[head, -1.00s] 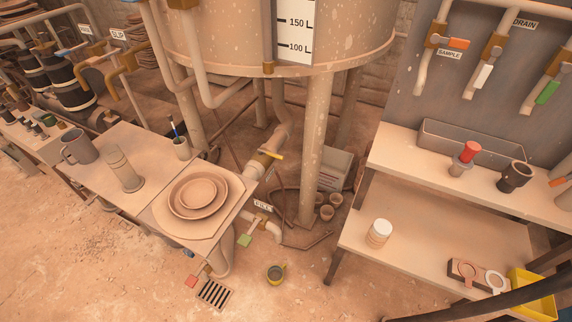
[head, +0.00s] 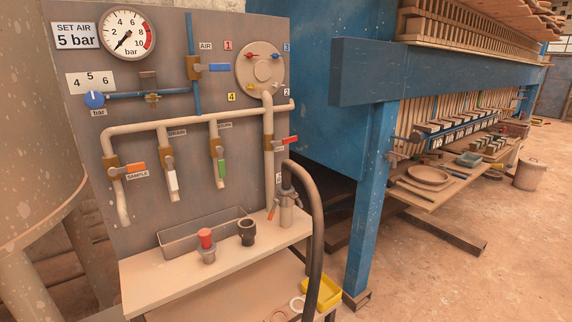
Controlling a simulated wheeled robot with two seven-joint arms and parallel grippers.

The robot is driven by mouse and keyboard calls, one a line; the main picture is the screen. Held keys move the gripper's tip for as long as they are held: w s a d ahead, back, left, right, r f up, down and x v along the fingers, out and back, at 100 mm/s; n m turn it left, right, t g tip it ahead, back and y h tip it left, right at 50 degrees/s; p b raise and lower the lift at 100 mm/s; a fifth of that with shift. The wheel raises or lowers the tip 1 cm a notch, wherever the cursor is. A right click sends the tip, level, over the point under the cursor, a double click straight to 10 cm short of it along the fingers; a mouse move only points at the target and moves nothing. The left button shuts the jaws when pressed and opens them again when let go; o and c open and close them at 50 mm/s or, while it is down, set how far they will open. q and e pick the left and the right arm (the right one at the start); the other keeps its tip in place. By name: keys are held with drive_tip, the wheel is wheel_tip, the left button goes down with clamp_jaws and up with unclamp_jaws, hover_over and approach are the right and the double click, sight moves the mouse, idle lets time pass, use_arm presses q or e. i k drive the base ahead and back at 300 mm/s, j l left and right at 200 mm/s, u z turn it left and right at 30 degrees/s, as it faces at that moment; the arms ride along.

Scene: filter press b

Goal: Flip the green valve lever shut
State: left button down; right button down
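The green valve lever (head: 222,168) is on the grey panel, on the third short pipe from the left. It points straight down, in line with its pipe. Its brass valve body (head: 216,147) sits just above it, under a small label too blurred to read surely. Neither of my grippers is in view.
Nearby levers are white (head: 173,181) pointing down, orange (head: 135,169) sideways, red (head: 287,141) sideways and blue (head: 219,67) sideways. Below are a grey trough (head: 185,238), a red-topped fitting (head: 206,243), a dark cup (head: 247,232) and a black hose (head: 317,230). A blue press frame (head: 370,200) stands right.

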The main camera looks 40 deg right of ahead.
sight(222, 169)
drive_tip(key=z, duration=0.7)
